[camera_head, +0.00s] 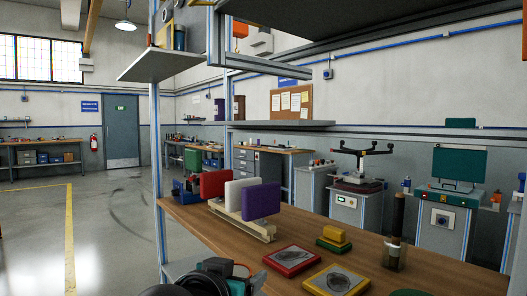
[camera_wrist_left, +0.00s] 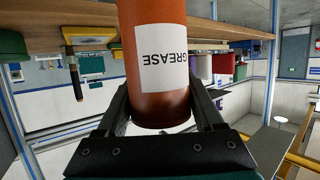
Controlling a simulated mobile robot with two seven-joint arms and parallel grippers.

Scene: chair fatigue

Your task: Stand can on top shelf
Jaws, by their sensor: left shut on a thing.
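An orange-brown can (camera_wrist_left: 155,100) with a white label reading GREASE fills the middle of the left wrist view. Its label text is upside down in that picture. My left gripper (camera_wrist_left: 158,92) is shut on the can, one black finger on each side. In the head view my left gripper (camera_head: 215,280) shows only partly at the bottom edge, and I cannot clearly make out the can there. Above the workbench are a grey shelf (camera_head: 280,125) and a higher dark shelf (camera_head: 390,18), seen from below. My right gripper is not in view.
The wooden workbench (camera_head: 420,268) carries red, white and purple panels (camera_head: 262,201) on a rack, red and yellow framed plates (camera_head: 292,260), and a dark rod in a holder (camera_head: 395,245). A blue-grey post (camera_head: 157,190) stands at its left end. A small grey shelf (camera_head: 160,66) juts out left.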

